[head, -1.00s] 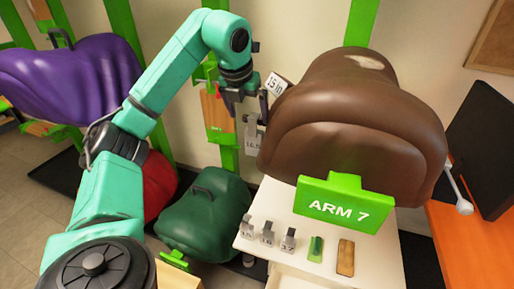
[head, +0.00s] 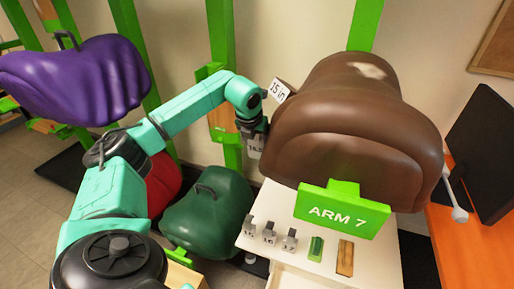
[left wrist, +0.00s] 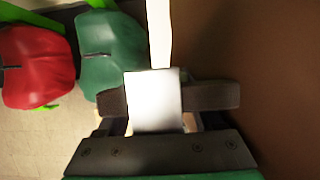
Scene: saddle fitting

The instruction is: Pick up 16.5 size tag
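The 16.5 size tag (head: 256,150) is a small pale plate beside the left edge of the brown saddle (head: 365,125). My left gripper (head: 252,128) is right at its upper part, pointing down. In the left wrist view the tag (left wrist: 154,100) is a blank bright plate overlapping the gap between the dark fingers (left wrist: 168,98), with a white strip running up from it. The plate covers the gap, so I cannot tell whether the fingers grip it. My right gripper is not in view.
A "15 in" tag (head: 279,90) sits at the saddle's upper left, close to my wrist. Smaller tags 15, 16 and 17 (head: 269,234) stand on the white cabinet top (head: 300,208). A green ARM 7 sign (head: 338,213) is in front of the saddle. A green saddle (head: 208,215) lies lower left.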

